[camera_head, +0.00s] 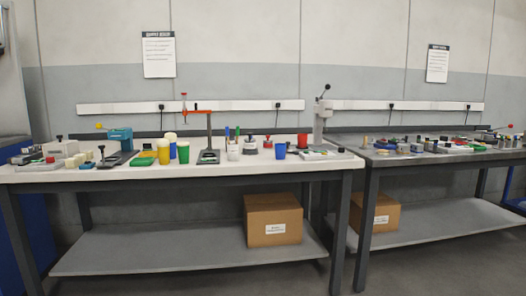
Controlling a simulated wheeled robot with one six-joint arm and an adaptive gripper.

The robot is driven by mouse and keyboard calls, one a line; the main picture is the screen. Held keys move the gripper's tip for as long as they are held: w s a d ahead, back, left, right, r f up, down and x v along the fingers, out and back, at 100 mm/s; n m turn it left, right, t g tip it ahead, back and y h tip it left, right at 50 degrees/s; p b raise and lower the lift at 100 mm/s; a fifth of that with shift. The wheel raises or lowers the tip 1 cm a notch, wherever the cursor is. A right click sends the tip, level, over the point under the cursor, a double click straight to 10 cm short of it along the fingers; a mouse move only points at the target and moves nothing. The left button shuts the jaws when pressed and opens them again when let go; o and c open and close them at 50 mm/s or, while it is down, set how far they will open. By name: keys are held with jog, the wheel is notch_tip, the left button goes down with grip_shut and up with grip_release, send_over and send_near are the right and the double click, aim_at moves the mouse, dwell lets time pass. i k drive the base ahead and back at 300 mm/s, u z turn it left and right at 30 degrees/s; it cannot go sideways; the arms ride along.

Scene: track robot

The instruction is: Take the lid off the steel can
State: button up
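No steel can with a lid can be picked out for certain; the items on the benches are small in this view. A small grey-white piece with a dark red top (250,145) stands on the white bench (200,174), and I cannot tell whether it is the can. Small metallic pieces (417,148) also lie on the dark bench (400,160) to the right, too small to name. My gripper is not in view.
On the white bench stand a yellow cup (163,153), a green cup (183,153), a blue cup (280,151), a stand with a red arm (208,135) and a lever press (322,122). Cardboard boxes (273,220) sit on the lower shelves. A narrow gap separates the benches.

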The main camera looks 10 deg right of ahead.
aim_at(250, 135)
jog(key=u, duration=1.25)
jog(key=i, duration=0.7)
jog(key=z, duration=0.4)
jog(key=i, duration=0.7)
jog(key=z, duration=1.1)
jog(key=i, duration=0.25)
jog(key=z, duration=0.25)
